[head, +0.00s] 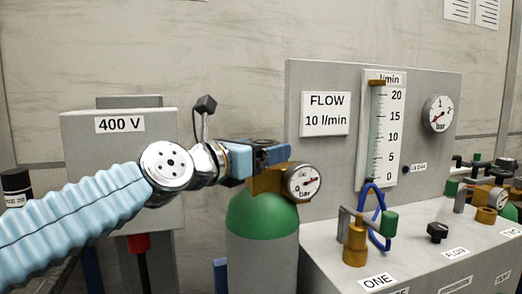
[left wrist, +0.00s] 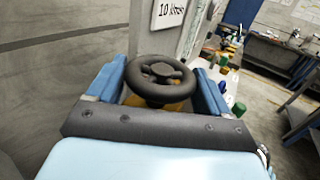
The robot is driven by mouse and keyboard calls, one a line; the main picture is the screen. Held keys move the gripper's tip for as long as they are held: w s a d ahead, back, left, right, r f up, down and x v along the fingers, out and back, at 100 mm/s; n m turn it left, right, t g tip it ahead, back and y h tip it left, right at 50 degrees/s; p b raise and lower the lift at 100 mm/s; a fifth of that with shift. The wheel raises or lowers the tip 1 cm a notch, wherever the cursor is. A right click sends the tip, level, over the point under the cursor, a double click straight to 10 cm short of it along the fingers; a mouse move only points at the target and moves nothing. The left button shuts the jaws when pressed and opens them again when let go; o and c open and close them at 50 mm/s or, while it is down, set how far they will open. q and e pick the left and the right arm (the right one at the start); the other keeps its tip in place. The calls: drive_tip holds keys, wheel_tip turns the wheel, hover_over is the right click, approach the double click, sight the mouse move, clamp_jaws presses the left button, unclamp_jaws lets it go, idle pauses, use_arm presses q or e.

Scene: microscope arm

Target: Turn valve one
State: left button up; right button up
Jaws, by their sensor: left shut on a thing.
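My left gripper (head: 268,155) comes in from the left in the head view and is at the top of a gas cylinder (head: 262,222) with a green shoulder. In the left wrist view a black round handwheel (left wrist: 160,78) sits between the two blue fingers of my left gripper (left wrist: 163,88), which is shut on it. Below the wheel is a brass valve body (head: 265,181), with a bar gauge (head: 304,181) on its right side. A brass valve (head: 355,242) stands behind the label ONE (head: 378,281) on the grey bench. My right gripper is not in view.
A panel (head: 340,75) carries the sign FLOW 10 l/min (head: 325,113), a flow tube (head: 382,130) and a second gauge (head: 438,113). A grey 400 V box (head: 85,150) stands behind my left arm. A blue hose (head: 377,200) and a black knob (head: 437,232) are on the bench.

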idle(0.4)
use_arm(q)
drive_tip(key=o, duration=1)
drive_tip(key=shift+c, duration=0.2)
drive_tip(key=v, duration=1.4)
